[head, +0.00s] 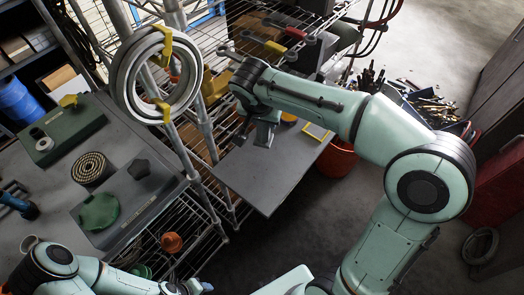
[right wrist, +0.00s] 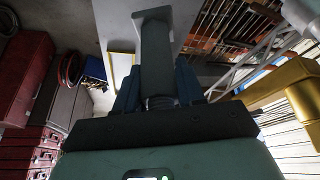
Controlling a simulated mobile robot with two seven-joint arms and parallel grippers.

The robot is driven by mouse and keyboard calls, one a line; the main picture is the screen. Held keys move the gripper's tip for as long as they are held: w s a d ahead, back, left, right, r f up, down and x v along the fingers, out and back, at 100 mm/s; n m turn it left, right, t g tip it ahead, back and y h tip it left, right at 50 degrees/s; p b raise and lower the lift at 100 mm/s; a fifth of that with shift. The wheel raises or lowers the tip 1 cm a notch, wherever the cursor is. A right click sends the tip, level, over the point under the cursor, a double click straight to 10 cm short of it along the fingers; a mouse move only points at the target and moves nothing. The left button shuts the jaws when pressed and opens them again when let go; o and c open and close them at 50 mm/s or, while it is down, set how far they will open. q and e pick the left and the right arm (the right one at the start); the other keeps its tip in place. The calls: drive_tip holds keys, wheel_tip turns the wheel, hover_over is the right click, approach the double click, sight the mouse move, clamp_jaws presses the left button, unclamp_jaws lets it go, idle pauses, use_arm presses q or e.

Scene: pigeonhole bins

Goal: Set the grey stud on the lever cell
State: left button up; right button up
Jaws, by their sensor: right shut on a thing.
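My right gripper (head: 266,132) is above the grey board, near the wire rack. In the right wrist view my right gripper (right wrist: 158,90) is shut on the grey stud (right wrist: 157,58), a dark grey post with a wider end pointing away from the fingers. In the head view the stud is mostly hidden by the gripper. Levers with a red handle (head: 295,33) and a yellow handle (head: 274,47) show at the rack behind the gripper; I cannot tell which cell is the lever cell. My left gripper (head: 194,287) is at the bottom edge, its fingers unclear.
A grey board (head: 268,178) with a yellow frame (head: 318,131) lies below my right gripper. Grey rings (head: 122,78) hang on rack posts at left. A workbench (head: 125,150) holds a green box (head: 72,130) and a coiled roll (head: 91,168). A red bucket (head: 337,160) stands behind the board.

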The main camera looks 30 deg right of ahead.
sight(261, 144)
use_arm(q)
drive_tip(key=shift+s+f+b, duration=0.45)
drive_tip(key=shift+s+f, duration=0.1)
drive_tip(key=shift+f, duration=0.2)
use_arm(e)
wheel_tip(261, 144, down, 14)
drive_tip(key=shift+w+r, duration=0.1)
drive_tip(key=shift+w, duration=0.05)
use_arm(q)
drive_tip(key=shift+f, duration=0.1)
use_arm(e)
drive_tip(key=shift+f, duration=0.25)
drive_tip(key=o, duration=1.1)
use_arm(q)
drive_tip(key=shift+s+f, duration=0.15)
use_arm(e)
drive_tip(key=shift+o, duration=0.2)
drive_tip(key=shift+r, duration=0.25)
use_arm(q)
drive_tip(key=shift+w+r, duration=0.25)
drive_tip(key=shift+r, duration=0.1)
use_arm(e)
drive_tip(key=v, duration=1.2)
use_arm(q)
drive_tip(key=shift+s, duration=0.1)
use_arm(e)
drive_tip(key=shift+f, duration=0.1)
